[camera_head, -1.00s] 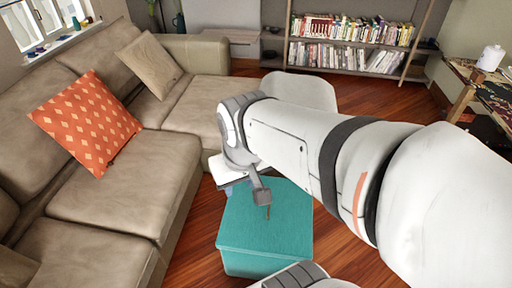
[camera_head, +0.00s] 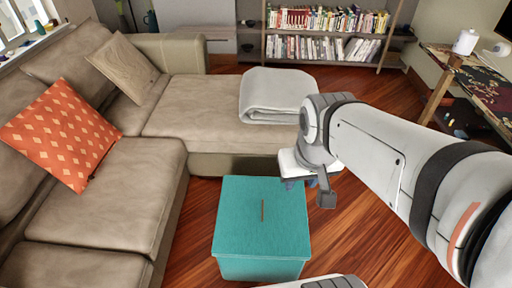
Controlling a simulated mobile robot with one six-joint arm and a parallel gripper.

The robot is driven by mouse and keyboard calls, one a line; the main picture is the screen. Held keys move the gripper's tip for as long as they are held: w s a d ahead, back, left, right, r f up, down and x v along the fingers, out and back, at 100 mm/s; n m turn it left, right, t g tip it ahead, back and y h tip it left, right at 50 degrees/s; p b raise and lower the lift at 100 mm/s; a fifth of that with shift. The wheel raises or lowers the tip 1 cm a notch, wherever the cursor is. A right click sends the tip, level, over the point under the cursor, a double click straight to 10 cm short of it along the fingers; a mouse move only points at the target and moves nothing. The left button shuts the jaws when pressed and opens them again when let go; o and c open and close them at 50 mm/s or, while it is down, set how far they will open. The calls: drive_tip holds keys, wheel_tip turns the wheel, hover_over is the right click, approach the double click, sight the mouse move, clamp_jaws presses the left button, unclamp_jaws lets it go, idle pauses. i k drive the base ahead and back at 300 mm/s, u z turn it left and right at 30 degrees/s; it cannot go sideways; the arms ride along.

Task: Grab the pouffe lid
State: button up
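The pouffe (camera_head: 258,267) is a teal box on the wooden floor in the lower middle of the head view. Its teal lid (camera_head: 240,205) lies flat on top and looks closed. My gripper (camera_head: 308,190) hangs at the end of the white arm, just right of the lid in the picture. It appears above the lid's level and apart from it. Its fingers are small and partly hidden by the wrist, so their opening is unclear. Nothing visible is held.
A beige sofa (camera_head: 110,210) runs along the left and behind the pouffe, with an orange cushion (camera_head: 62,135) and a folded grey blanket (camera_head: 275,95). A bookshelf (camera_head: 325,35) stands at the back. A table (camera_head: 470,75) is at the right. Wooden floor (camera_head: 350,225) is clear right of the pouffe.

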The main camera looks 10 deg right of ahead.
sight(257, 219)
drive_tip(key=z, duration=1.5)
drive_tip(key=k, duration=0.85)
drive_tip(key=u, duration=1.1)
drive_tip(key=i, duration=1)
drive_tip(key=u, duration=0.05)
